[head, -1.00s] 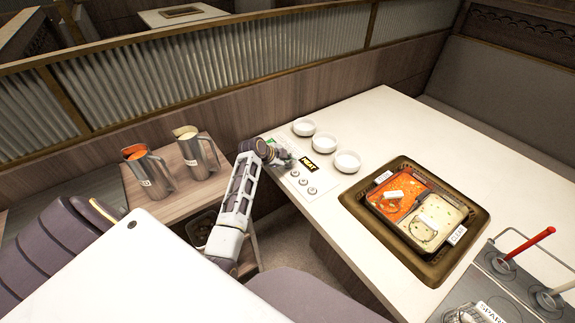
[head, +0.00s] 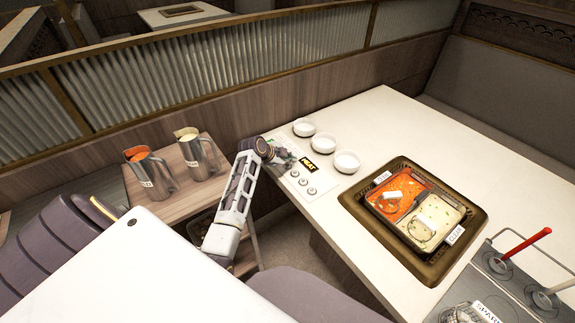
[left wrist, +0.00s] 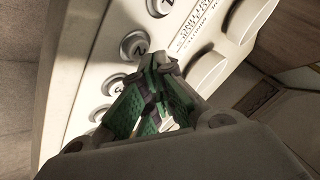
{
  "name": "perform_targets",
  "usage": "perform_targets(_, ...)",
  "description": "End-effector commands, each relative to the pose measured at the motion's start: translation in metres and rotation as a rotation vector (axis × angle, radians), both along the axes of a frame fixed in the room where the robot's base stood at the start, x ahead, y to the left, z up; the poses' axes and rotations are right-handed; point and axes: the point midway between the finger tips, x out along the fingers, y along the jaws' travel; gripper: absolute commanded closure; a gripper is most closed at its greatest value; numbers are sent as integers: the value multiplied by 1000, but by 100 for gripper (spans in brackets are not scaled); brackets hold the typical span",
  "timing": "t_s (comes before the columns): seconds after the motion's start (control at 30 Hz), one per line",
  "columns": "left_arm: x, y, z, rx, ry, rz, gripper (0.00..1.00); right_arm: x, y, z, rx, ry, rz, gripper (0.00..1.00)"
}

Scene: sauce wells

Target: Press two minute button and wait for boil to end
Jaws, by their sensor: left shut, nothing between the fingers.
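The buttons also show in the left wrist view (left wrist: 135,46); I cannot read which is the two minute one. My left gripper (head: 287,158) is over the panel's far side, beside the label. In the left wrist view its green fingertips (left wrist: 160,68) are together and empty, close to the buttons; contact is unclear. The pot (head: 450,240) holds red broth (head: 402,187) and pale broth (head: 448,213). My right gripper is not in view.
Several white bowls (head: 347,161) stand beyond the panel, near my left gripper. Two metal jugs (head: 152,175) stand on a wooden side table (head: 172,207). A red-handled utensil (head: 525,242) stands in a holder at the lower right. The far table surface is clear.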

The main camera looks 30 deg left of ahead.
Motion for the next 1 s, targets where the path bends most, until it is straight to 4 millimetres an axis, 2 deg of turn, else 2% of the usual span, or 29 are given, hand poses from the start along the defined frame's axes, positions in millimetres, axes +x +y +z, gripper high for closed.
perform_targets(0.5, 0, 1, 34, 2, -1, -1, 100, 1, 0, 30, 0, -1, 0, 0)
perform_targets(1.0, 0, 0, 59, 0, 0, 0, 100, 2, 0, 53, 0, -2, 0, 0)
